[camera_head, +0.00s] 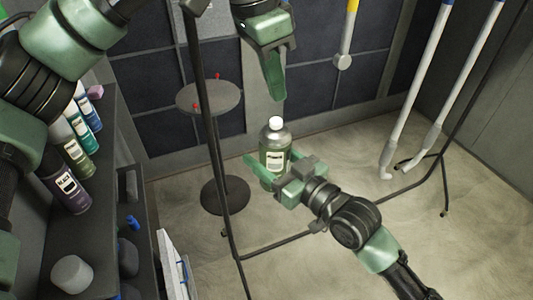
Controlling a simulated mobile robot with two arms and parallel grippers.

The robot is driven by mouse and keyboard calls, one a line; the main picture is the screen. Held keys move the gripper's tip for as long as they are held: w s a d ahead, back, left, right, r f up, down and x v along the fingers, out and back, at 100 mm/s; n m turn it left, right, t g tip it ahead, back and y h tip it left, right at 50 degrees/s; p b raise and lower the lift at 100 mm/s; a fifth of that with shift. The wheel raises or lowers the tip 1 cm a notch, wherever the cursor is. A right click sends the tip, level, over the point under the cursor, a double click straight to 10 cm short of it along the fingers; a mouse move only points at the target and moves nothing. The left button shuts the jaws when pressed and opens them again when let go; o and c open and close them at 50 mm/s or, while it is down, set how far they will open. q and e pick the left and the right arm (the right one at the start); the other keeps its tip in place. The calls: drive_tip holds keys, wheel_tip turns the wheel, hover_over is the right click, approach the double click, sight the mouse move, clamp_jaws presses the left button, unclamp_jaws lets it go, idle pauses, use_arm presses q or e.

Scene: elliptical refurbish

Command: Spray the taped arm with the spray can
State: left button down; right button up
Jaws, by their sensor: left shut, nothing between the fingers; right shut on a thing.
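A spray can (274,145) with a white cap and greenish body stands upright in my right gripper (270,172), which is shut on its lower part. My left gripper (274,92) is shut and empty, pointing down just above the can's cap, apart from it. Two long white arms with blue upper parts, one (414,92) and another (458,85), lean at the right. A shorter pale arm with a yellow top (347,40) hangs at the back. I cannot tell for certain which is the taped arm.
Several spray cans (67,186) stand on a dark shelf at the left, with a loose white cap (72,272). A round grey stand (209,97) with small red items is behind a thin dark frame (214,150). The pale floor (330,265) is open around the frame's dark legs.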

use_arm(q)
drive_tip(key=v, duration=1.2)
idle(0.6)
